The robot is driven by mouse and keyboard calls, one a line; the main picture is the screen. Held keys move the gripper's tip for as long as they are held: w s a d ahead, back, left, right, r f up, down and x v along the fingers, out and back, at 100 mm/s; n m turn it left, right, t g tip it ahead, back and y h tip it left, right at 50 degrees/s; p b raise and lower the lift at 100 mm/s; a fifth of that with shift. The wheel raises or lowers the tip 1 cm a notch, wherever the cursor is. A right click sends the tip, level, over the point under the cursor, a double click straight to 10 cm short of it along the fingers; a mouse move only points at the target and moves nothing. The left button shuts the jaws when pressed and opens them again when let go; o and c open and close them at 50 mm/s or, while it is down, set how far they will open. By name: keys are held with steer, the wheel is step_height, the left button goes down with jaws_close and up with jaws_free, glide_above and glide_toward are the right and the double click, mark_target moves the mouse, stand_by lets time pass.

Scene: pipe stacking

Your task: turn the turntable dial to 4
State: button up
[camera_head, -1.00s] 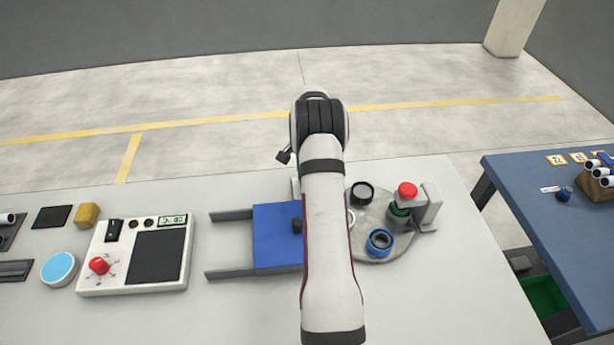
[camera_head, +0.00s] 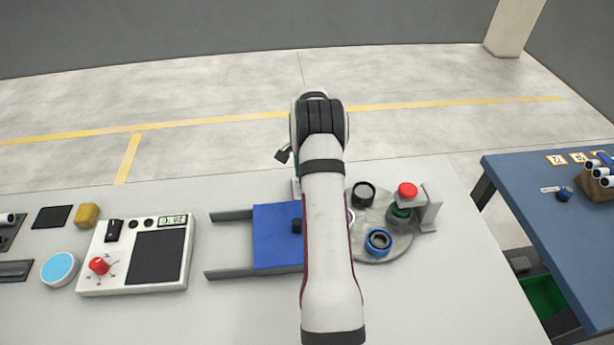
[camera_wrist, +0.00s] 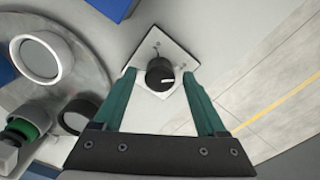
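The dial in the wrist view is a black knob (camera_wrist: 160,75) with a white mark, on a white square plate (camera_wrist: 157,48) with small dark marks. My gripper (camera_wrist: 159,73) has two teal fingers, spread on either side of the knob with gaps showing, so it is open. Whether the fingertips are level with the knob or above it is unclear. The grey round turntable (camera_head: 375,254) carries a black ring (camera_head: 363,194), a blue ring (camera_head: 378,242) and a green part (camera_head: 399,214). My arm hides the dial and nearly all of the gripper in the head view.
A red-topped post (camera_head: 408,190) with a grey bracket (camera_head: 432,206) stands at the turntable's right edge. A blue block (camera_head: 276,238) on grey rails lies left of my arm. A white scale-like panel (camera_head: 135,255) with a red knob (camera_head: 99,265) is further left.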

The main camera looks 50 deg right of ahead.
step_height(320, 180, up, 16)
stand_by(0.4)
steer(key=shift+f, duration=0.1)
